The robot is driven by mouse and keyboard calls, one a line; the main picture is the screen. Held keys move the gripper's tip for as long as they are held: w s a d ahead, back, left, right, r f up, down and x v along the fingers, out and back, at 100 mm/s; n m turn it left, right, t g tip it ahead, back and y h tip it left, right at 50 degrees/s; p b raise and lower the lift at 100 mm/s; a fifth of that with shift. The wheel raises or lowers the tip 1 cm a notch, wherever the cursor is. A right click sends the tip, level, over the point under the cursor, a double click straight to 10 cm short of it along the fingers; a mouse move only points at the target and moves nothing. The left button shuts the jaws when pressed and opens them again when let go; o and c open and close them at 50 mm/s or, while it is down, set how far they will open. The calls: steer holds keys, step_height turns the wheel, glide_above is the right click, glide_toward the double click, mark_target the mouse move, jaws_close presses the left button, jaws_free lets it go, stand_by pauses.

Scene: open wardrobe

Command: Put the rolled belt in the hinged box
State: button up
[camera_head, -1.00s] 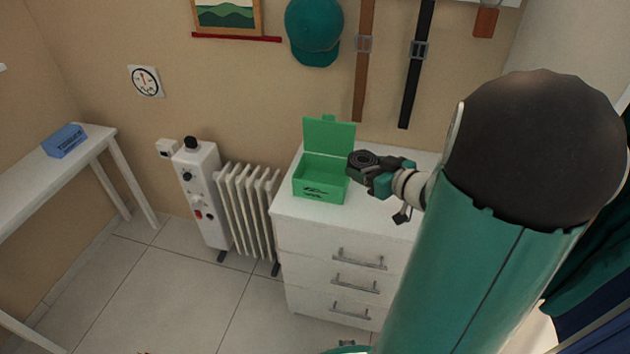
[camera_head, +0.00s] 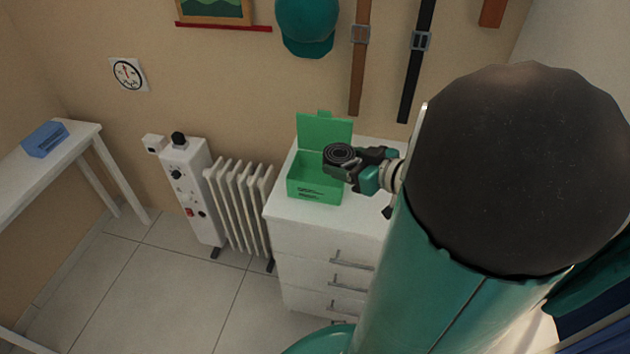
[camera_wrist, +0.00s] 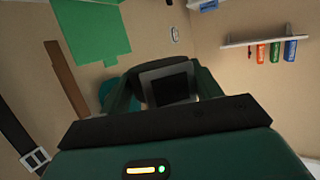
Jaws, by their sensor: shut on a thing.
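The green hinged box (camera_head: 313,188) stands on top of the white chest of drawers, its lid (camera_head: 324,132) raised at the back. My gripper (camera_head: 345,166) is shut on the dark rolled belt (camera_head: 341,153). In the head view the belt overlaps the box's right part and seems to be above its opening; the exact height is hard to tell. In the wrist view my gripper (camera_wrist: 168,85) has a dark piece between its fingers, and the green lid (camera_wrist: 88,28) shows at the upper left. My gripper hides part of the box's inside.
The white chest of drawers (camera_head: 285,208) has a bare top around the box. A white radiator (camera_head: 240,205) stands at its left. A brown belt (camera_head: 359,70) and a black belt (camera_head: 418,60) hang on the wall behind. A blue box (camera_head: 45,139) lies on the left table.

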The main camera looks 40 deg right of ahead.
steer(key=w+d+f, duration=0.3)
steer(key=w+f, duration=0.3)
steer(key=w+d+f, duration=0.3)
steer(key=w+f, duration=0.3)
steer(key=f, duration=0.1)
steer(key=shift+d, duration=0.3)
steer(key=shift+w+f, duration=0.1)
steer(key=shift+f, duration=0.35)
steer(key=shift+f, duration=0.1)
steer(key=o, duration=1.1)
steer(key=shift+c, duration=0.2)
